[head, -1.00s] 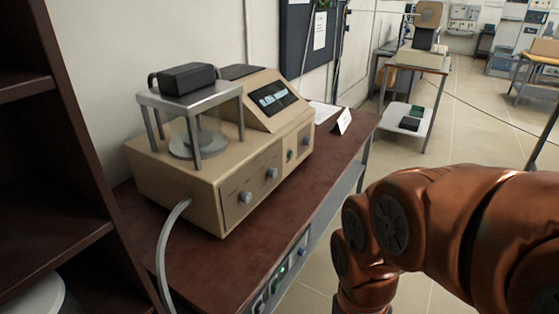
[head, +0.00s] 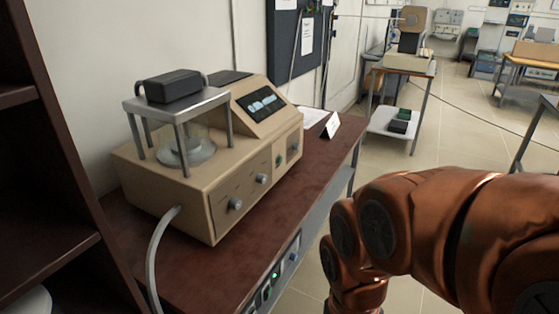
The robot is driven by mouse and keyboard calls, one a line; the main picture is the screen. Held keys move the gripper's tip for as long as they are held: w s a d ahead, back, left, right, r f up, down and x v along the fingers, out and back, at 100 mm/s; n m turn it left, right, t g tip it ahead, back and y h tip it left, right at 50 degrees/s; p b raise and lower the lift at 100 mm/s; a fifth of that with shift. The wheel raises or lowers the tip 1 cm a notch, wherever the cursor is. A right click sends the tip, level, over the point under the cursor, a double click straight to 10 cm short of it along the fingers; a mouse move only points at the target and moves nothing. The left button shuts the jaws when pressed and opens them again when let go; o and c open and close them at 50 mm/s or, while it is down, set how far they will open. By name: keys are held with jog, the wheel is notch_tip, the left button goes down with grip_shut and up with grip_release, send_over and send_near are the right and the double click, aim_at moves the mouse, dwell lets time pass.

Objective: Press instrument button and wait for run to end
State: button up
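A beige instrument (head: 190,185) stands on a dark reddish-brown bench (head: 262,232). Its sloped panel has a lit display (head: 263,103). My copper-coloured arm fills the lower right of the head view, apart from the instrument. My gripper is not visible.
A dark shelf unit (head: 52,170) stands at the left edge. A panel with lit switches (head: 274,276) runs along the bench's front edge. A white card (head: 330,126) stands on the bench's far end. Open tiled floor (head: 440,140) and a small cart (head: 392,130) lie beyond.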

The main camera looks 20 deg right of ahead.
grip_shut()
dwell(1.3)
